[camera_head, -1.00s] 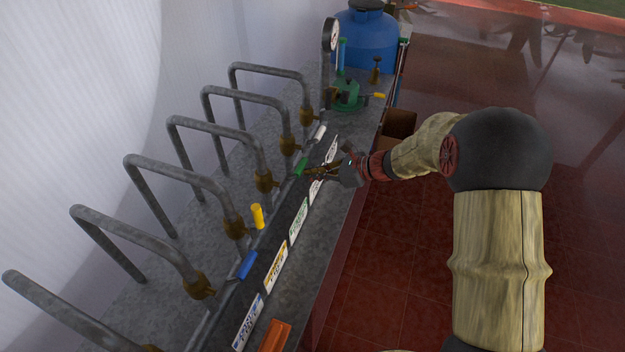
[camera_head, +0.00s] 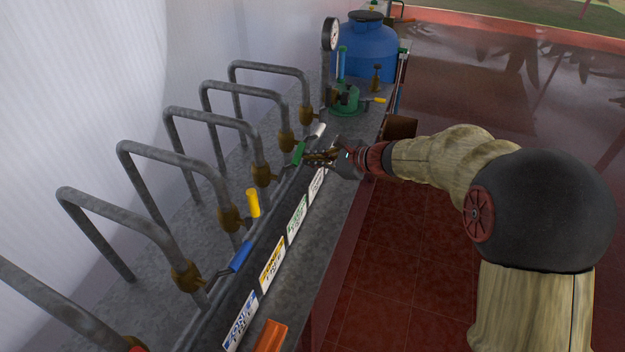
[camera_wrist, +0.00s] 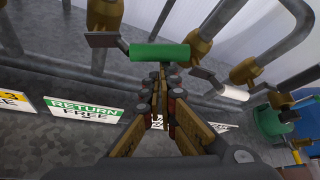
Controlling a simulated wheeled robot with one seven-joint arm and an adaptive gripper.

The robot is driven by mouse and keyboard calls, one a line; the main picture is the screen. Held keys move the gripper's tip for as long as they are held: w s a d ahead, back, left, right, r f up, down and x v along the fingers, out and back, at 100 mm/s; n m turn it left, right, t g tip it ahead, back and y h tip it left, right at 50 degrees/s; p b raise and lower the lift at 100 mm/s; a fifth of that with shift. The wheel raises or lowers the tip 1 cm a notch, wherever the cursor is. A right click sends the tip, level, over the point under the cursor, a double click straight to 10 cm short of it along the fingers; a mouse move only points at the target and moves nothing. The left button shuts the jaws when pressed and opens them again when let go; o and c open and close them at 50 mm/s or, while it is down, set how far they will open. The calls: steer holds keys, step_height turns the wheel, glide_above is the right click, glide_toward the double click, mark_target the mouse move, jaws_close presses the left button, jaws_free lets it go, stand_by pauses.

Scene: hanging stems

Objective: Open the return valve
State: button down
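The return valve has a green lever handle (camera_head: 299,153) on a brass body (camera_head: 262,174) at the foot of a bent grey pipe. In the wrist view the green handle (camera_wrist: 160,52) lies crosswise just beyond my fingertips, and a green-banded "RETURN FREE" label (camera_wrist: 85,109) is at lower left. The green label also shows in the head view (camera_head: 297,219). My gripper (camera_head: 309,157) reaches in from the right, beside the handle. In the wrist view its fingers (camera_wrist: 162,78) converge with their tips together, nothing seen between them. I cannot tell whether the tips touch the handle.
Neighbouring handles are white (camera_head: 319,130), yellow (camera_head: 253,202) and blue (camera_head: 240,255). Grey pipe loops line the bench's left side. A green-based fitting (camera_head: 346,98), pressure gauge (camera_head: 330,34) and blue tank (camera_head: 367,50) stand at the far end. The floor at right is open.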

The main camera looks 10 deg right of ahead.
mark_target(302, 153)
steer(key=r+b, duration=0.1)
steer(key=r+n+t+b, duration=0.1)
steer(key=s+r+b, duration=0.1)
steer(key=shift+a+b, duration=0.35)
steer(key=s+a+r, duration=0.2)
steer(key=s+r, duration=0.1)
steer(key=s, duration=0.1)
steer(key=shift+s+r, duration=0.25)
steer(key=shift+s+a, duration=0.1)
steer(key=shift+a, duration=0.05)
stand_by(0.6)
